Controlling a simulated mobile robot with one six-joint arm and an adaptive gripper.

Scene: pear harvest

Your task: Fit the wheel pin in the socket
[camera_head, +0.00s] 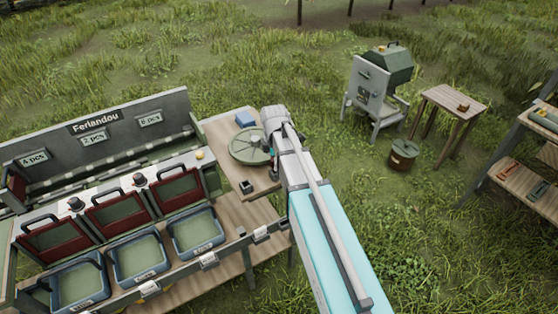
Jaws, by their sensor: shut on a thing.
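A green round wheel (246,147) lies flat on the small wooden table at the right end of the sorting stand. The end of my arm reaches over the wheel's right edge. My gripper (270,149) shows only as a dark sliver beside the wheel, mostly hidden by the arm. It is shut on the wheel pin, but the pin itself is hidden. I cannot tell whether the pin touches the wheel. A small black block (248,187) sits near the table's front edge. I cannot make out the socket.
The sorting stand (190,103) with red flaps and blue trays (194,232) fills the left. A grey-green machine (378,85), brown bucket (403,155), side table (455,97) and shelf (519,173) stand right. Grass between is clear.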

